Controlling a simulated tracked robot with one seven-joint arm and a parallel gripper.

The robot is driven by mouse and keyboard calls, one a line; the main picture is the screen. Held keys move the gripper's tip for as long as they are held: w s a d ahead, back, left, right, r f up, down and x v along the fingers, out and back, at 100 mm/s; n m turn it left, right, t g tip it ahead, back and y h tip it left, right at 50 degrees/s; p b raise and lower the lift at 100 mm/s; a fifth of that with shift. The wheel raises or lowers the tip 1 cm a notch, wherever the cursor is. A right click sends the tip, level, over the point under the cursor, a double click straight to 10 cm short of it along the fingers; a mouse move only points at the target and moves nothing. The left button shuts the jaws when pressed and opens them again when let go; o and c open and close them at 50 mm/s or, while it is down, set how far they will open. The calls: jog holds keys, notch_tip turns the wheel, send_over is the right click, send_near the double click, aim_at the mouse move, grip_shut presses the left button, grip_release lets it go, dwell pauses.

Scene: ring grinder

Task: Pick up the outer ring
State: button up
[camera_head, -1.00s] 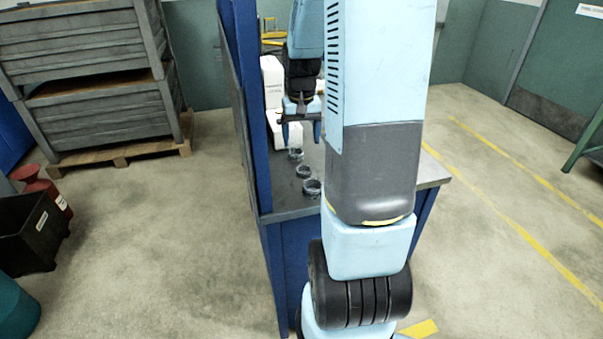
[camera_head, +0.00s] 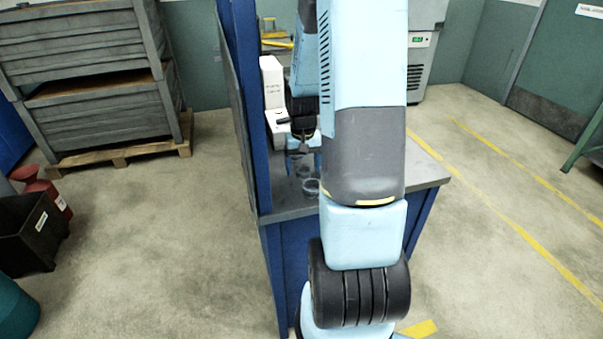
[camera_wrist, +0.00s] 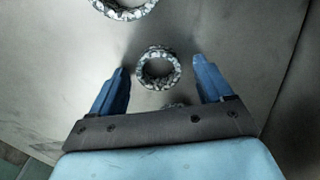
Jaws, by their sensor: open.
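Several grey metal rings lie on the workbench; I cannot tell which is the outer ring. In the wrist view one ring (camera_wrist: 158,84) lies between the two blue fingers of my gripper (camera_wrist: 160,65), with a gap on each side. My gripper is open and empty; its height above the ring is unclear.
The grey workbench top (camera_head: 290,207) has a tall blue panel (camera_head: 245,110) along its left side, close to my gripper. A white box (camera_head: 272,82) stands behind on the bench. Stacked grey crates (camera_head: 90,80) stand on the floor at the left.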

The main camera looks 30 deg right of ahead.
jog(key=c, duration=1.2)
